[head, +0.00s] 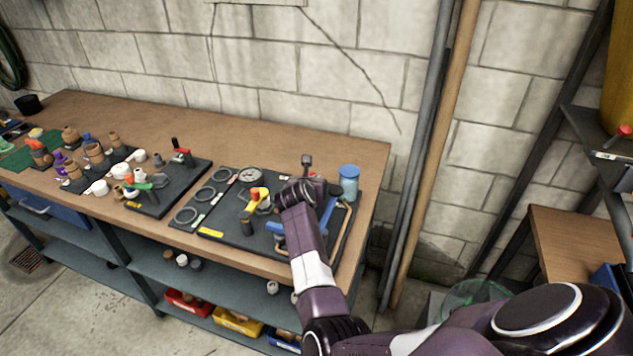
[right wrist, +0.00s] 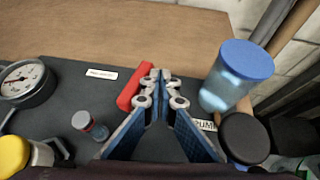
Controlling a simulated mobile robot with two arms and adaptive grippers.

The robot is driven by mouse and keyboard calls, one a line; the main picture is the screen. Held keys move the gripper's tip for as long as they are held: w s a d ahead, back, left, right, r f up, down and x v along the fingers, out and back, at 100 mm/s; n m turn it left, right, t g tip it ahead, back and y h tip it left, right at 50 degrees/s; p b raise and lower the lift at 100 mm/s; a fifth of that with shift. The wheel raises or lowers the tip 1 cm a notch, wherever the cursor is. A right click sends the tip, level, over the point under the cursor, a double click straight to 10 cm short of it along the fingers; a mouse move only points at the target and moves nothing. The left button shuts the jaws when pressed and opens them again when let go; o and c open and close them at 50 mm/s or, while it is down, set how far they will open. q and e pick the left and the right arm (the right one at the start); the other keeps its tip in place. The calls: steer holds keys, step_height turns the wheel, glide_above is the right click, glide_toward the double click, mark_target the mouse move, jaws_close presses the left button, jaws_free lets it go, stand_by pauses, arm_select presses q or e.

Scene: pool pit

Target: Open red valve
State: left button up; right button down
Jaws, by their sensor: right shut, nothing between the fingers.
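A red valve handle (right wrist: 131,88) shows in the right wrist view as a slanted bar above a dark board (right wrist: 65,75). My right gripper (right wrist: 160,88) has its blue fingers together and empty, just right of the red handle. I cannot tell whether they touch it. My left gripper is not in view.
A blue-capped clear container (right wrist: 237,75) stands close right of the fingers, with a black round knob (right wrist: 244,138) below it. A gauge (right wrist: 27,82) and yellow knob (right wrist: 14,155) are at left.

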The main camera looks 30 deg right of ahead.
step_height(320, 180, up, 10)
stand_by(0.4)
